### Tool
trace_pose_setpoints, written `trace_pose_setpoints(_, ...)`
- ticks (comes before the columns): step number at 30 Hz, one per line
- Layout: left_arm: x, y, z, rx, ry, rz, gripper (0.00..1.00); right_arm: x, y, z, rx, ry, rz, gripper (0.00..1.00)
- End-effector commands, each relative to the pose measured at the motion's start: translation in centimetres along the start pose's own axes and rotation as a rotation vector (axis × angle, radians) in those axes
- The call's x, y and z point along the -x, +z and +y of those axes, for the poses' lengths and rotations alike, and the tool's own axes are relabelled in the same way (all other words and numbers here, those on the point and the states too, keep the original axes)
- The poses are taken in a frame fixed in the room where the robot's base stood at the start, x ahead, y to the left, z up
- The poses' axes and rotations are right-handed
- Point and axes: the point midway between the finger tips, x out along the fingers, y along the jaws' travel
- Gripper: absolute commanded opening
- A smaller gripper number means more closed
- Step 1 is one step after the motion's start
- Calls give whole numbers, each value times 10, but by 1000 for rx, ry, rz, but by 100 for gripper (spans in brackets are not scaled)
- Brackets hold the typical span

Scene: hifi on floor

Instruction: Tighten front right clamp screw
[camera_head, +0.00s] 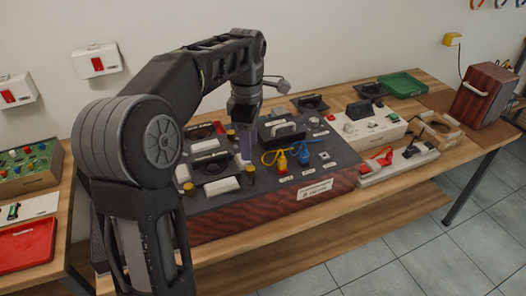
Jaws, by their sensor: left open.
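My left arm comes in from the left, and its gripper (243,144) hangs pointing down over the dark-topped board (292,192) with a dark red front. The gripper is open and small in view; its fingertips are hard to make out. Brass-yellow knobs, which look like clamp screws, stand around a black and white part (213,165) on the board's left half. The front right knob (250,170) sits just below the gripper in the picture, and I see no contact with it. Another knob (188,188) is at the front left. My right gripper is out of view.
Blue and yellow cables with plugs (282,160) lie right of the knobs. A black block with a pale handle (283,130) stands behind them. A white-topped unit (367,127), a green tray (402,84) and a dark red box (483,94) are farther right.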

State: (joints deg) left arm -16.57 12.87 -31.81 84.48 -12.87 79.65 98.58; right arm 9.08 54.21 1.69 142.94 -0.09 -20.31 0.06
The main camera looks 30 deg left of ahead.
Motion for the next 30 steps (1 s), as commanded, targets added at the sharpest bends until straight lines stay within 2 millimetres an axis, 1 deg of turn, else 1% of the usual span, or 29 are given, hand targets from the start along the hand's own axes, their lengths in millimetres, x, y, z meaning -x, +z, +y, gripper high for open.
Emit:
trace_pose_setpoints(10, 0, 0, 0, 3, -2, 0, 45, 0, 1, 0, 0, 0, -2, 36)
trace_pose_setpoints(14, -5, 0, 0, 2, -2, 1, 45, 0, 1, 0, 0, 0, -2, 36)
trace_pose_setpoints(17, -14, 0, -1, 2, -4, 1, 45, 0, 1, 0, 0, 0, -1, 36)
trace_pose_setpoints(27, -64, 0, -1, 3, -4, 0, 45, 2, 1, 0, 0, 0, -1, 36)
trace_pose_setpoints(30, -74, 0, -1, 3, -3, 0, 45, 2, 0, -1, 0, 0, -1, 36)
